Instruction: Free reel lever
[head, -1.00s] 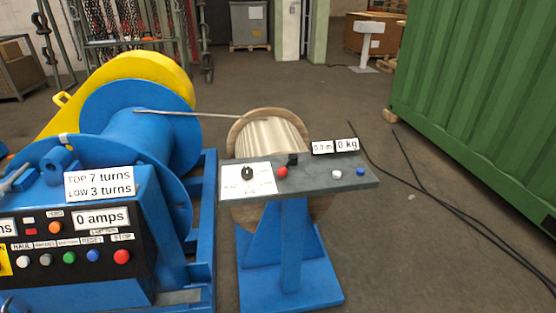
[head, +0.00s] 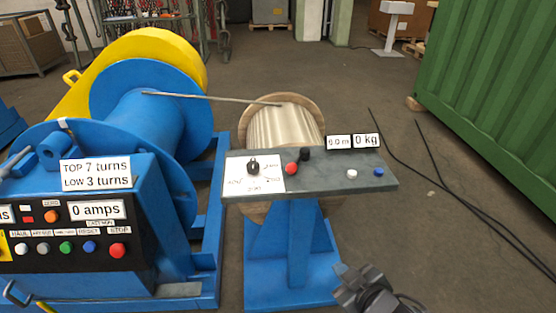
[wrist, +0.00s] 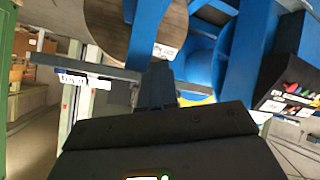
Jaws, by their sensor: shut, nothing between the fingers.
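The reel stand's slate-grey panel (head: 330,183) carries a white plate (head: 240,182) with a black pointer lever (head: 253,167) on it. The lever points up; the plate's small lettering is hard to read. A red button (head: 292,168) and a black knob (head: 305,154) sit to its right. Behind the panel is the wooden-flanged reel (head: 285,126), wound with pale line. My gripper (head: 352,284) is shut and empty, low and right of the stand, below the panel. In the wrist view my shut fingers (wrist: 156,85) show, with the reel (wrist: 125,30) beyond, seen turned over.
The blue winch (head: 130,90) and its control console (head: 100,245) stand close on the left. A line runs from the winch drum to the reel. A green container (head: 490,90) stands at right, with black cables on the floor. Floor right of the stand is otherwise open.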

